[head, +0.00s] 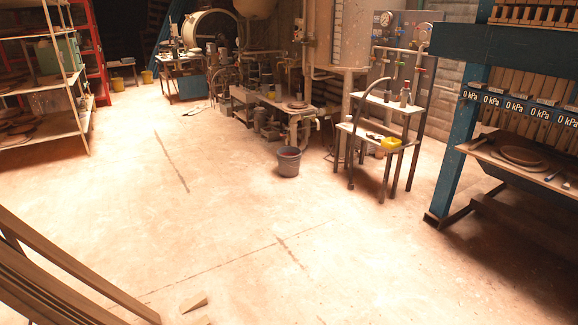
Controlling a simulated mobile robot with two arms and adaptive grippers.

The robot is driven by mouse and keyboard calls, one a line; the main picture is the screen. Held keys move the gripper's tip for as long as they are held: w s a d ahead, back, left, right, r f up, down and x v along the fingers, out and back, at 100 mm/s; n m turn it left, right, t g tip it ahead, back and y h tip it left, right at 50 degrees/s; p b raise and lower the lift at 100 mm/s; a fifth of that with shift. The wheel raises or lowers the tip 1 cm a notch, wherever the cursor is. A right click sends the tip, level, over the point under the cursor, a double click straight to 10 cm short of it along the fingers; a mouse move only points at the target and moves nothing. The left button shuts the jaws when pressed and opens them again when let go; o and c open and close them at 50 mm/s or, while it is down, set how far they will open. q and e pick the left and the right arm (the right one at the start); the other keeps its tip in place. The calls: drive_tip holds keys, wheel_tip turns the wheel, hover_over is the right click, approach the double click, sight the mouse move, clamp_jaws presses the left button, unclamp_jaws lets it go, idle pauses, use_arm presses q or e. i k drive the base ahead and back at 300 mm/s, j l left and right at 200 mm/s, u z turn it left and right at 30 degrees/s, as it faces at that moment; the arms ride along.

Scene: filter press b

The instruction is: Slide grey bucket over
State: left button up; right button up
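A grey bucket (287,162) stands upright on the floor near the middle of the head view. It is in front of a cluttered workbench and left of a small white-topped stand. Its inside looks dark reddish, but I cannot tell what it holds. Neither of my grippers shows in this view.
The workbench (262,98) is behind the bucket. The white-topped stand (379,136) holds bottles and a yellow container (390,144). A blue press frame (453,165) stands at right, shelves (45,130) at left. Brown slats (60,285) fill the lower left corner. The middle floor is open.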

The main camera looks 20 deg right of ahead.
sight(288, 158)
drive_tip(key=i+l+z, duration=0.45)
drive_tip(key=i, duration=0.55)
drive_tip(key=i+j+z, duration=0.1)
drive_tip(key=i+z, duration=0.3)
drive_tip(key=i, duration=0.65)
drive_tip(key=i+j+u, duration=0.1)
drive_tip(key=i+u, duration=0.15)
drive_tip(key=i, duration=0.25)
drive_tip(key=i+u, duration=0.25)
drive_tip(key=i, duration=0.3)
drive_tip(key=i+l+u, duration=0.25)
drive_tip(key=i, duration=0.25)
drive_tip(key=i+l+u, duration=0.25)
drive_tip(key=i, duration=0.25)
drive_tip(key=i+j+u, duration=0.2)
drive_tip(key=i, duration=0.6)
drive_tip(key=i+j+u, duration=0.2)
drive_tip(key=i, duration=0.65)
